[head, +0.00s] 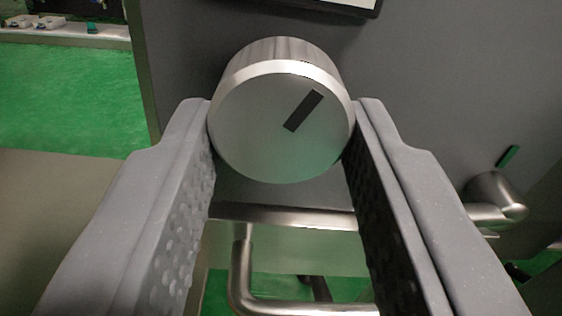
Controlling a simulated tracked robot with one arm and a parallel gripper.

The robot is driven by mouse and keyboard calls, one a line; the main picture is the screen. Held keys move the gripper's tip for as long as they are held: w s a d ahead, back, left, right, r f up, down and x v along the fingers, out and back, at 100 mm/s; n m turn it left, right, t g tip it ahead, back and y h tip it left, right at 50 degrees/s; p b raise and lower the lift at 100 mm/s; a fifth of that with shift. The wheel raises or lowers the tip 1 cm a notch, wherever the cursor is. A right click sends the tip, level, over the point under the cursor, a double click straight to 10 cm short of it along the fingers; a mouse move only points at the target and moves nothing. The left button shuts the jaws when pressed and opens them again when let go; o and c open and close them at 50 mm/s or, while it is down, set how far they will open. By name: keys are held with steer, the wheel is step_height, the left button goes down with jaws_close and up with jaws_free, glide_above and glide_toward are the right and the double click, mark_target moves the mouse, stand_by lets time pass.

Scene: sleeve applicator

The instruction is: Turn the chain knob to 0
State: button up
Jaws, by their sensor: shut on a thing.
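The chain knob (260,135) is a round silver metal knob with a dark rectangular mark on its face. The mark slants toward the upper right of the face. No numbers or scale show around the knob. My gripper (282,125) has its two grey fingers on the left and right sides of the knob, with the fingertips against its rim. The gripper is shut on the knob. The fingers' inner faces have a bumpy texture.
The knob sits on a dark grey panel (440,70). A bent metal pipe (240,275) runs below, between my fingers. A metal fitting with a handle (495,195) stands at right. Green floor (70,95) shows at left.

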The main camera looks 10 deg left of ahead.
steer(key=shift+w+r+n, duration=0.15)
steer(key=shift+r+n, duration=0.15)
steer(key=shift+r, duration=0.05)
stand_by(0.3)
steer(key=o, duration=1)
steer(key=shift+f, duration=0.1)
steer(key=shift+f, duration=0.1)
steer(key=shift+s+f, duration=0.1)
steer(key=shift+s, duration=0.6)
steer(key=p+v, duration=0.1)
steer(key=v, duration=1.1)
steer(key=shift+s+d+p, duration=0.25)
steer(key=shift+p, duration=0.1)
